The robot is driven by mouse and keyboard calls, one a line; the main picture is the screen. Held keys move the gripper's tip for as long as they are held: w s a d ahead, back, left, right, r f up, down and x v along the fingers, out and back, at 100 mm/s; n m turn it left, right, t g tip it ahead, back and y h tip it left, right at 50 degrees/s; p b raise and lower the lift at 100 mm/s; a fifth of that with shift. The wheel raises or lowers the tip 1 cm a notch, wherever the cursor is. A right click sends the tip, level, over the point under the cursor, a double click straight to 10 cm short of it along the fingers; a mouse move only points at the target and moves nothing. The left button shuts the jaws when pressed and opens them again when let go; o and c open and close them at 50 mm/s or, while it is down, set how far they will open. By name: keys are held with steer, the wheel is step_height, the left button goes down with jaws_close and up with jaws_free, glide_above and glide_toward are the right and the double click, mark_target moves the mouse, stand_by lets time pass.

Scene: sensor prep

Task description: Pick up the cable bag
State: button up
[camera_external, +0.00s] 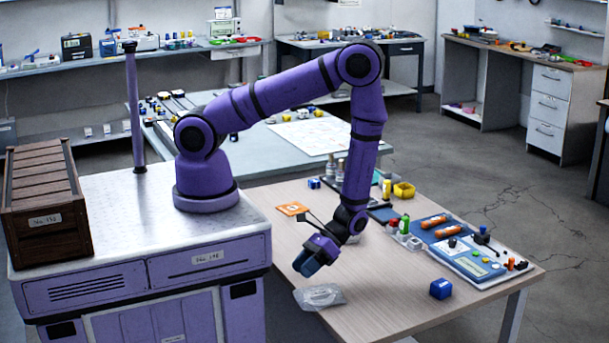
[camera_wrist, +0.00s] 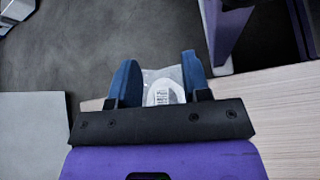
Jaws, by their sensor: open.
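The cable bag (camera_external: 320,296) is a clear plastic bag lying flat at the near left edge of the wooden table (camera_external: 390,300), with a pale coiled shape inside. In the wrist view the bag (camera_wrist: 163,88) shows between and beyond the two blue fingers, with a white printed label. My gripper (camera_external: 307,265) is open and empty, tilted downward, above and slightly left of the bag in the outside view. In the wrist view my gripper (camera_wrist: 155,80) has its fingers apart on either side of the bag. The near part of the bag is hidden behind the gripper body.
An orange card (camera_external: 292,209) lies behind my gripper. A blue block (camera_external: 441,288) sits to the right near the front edge. A blue tray (camera_external: 432,228) with orange tools and a grey-blue meter (camera_external: 470,258) stand farther right. The table's middle is clear.

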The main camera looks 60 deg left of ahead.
steer(key=s+f+m+t+y, duration=0.2)
steer(key=s+m+t+y, duration=0.6)
steer(key=s+m+y, duration=1.05)
steer(key=m+t+h, duration=2.1)
steer(key=m, duration=1.5)
glide_toward(299, 300)
steer(key=shift+x, duration=4.9)
steer(key=shift+d, duration=0.1)
steer(key=shift+y, duration=0.25)
jaws_close()
steer(key=shift+r, duration=1.25)
